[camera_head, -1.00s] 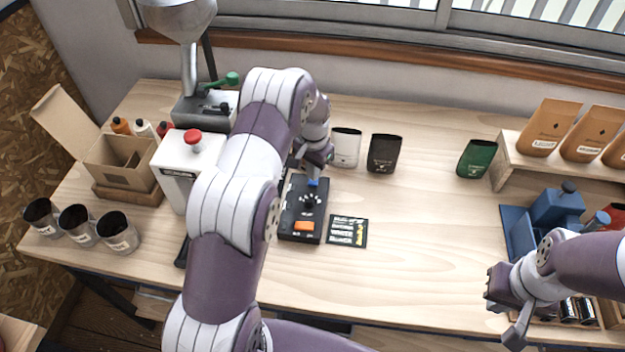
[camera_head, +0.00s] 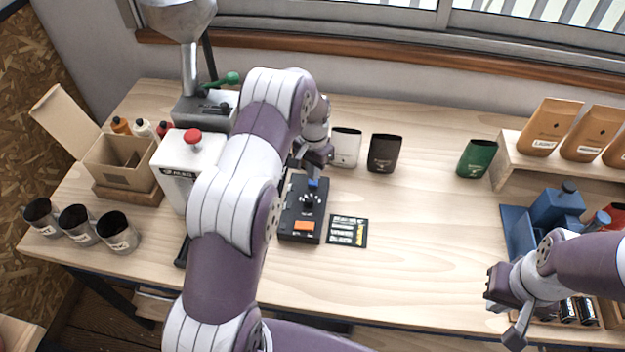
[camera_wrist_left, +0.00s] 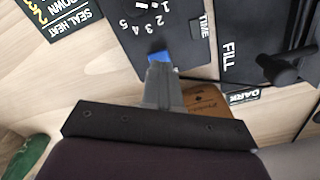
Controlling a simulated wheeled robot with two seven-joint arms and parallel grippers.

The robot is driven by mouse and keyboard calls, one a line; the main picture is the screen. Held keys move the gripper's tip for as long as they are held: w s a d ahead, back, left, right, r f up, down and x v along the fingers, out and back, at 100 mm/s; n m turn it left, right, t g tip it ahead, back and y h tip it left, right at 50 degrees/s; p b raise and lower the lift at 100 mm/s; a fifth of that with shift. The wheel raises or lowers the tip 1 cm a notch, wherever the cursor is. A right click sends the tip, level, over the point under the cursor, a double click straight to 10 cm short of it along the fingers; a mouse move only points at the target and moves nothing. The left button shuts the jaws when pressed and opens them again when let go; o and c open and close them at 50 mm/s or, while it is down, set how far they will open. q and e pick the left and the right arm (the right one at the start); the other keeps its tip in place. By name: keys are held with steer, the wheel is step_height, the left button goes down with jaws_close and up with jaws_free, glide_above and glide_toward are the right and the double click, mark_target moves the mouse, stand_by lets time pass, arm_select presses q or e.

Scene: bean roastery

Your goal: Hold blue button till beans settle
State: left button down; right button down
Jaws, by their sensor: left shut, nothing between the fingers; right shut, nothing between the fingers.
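The blue button (camera_head: 313,183) is at the far end of a black control box (camera_head: 301,238) with a dial and an orange button (camera_head: 304,225). My left gripper (camera_head: 311,173) is shut and empty, its tips right at the blue button. In the left wrist view the shut fingertips (camera_wrist_left: 158,68) cover part of the blue button (camera_wrist_left: 159,57); whether they press it down I cannot tell. No beans show clearly in any view. My right gripper (camera_head: 503,318) is over the table's right front, away from the box, shut and empty.
A black card (camera_head: 348,231) lies right of the box. White, black and green bags (camera_head: 476,158) stand behind. A white machine with a red knob (camera_head: 193,136), a cardboard box (camera_head: 122,170) and metal cups (camera_head: 118,232) are at left.

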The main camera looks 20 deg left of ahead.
arm_select(q)
steer(key=shift+f, duration=0.2)
steer(key=shift+f+b, duration=0.65)
steer(key=shift+f, duration=0.25)
steer(key=shift+r, duration=0.1)
stand_by(1.8)
step_height(320, 180, up, 6)
steer(key=p, duration=0.4)
stand_by(0.6)
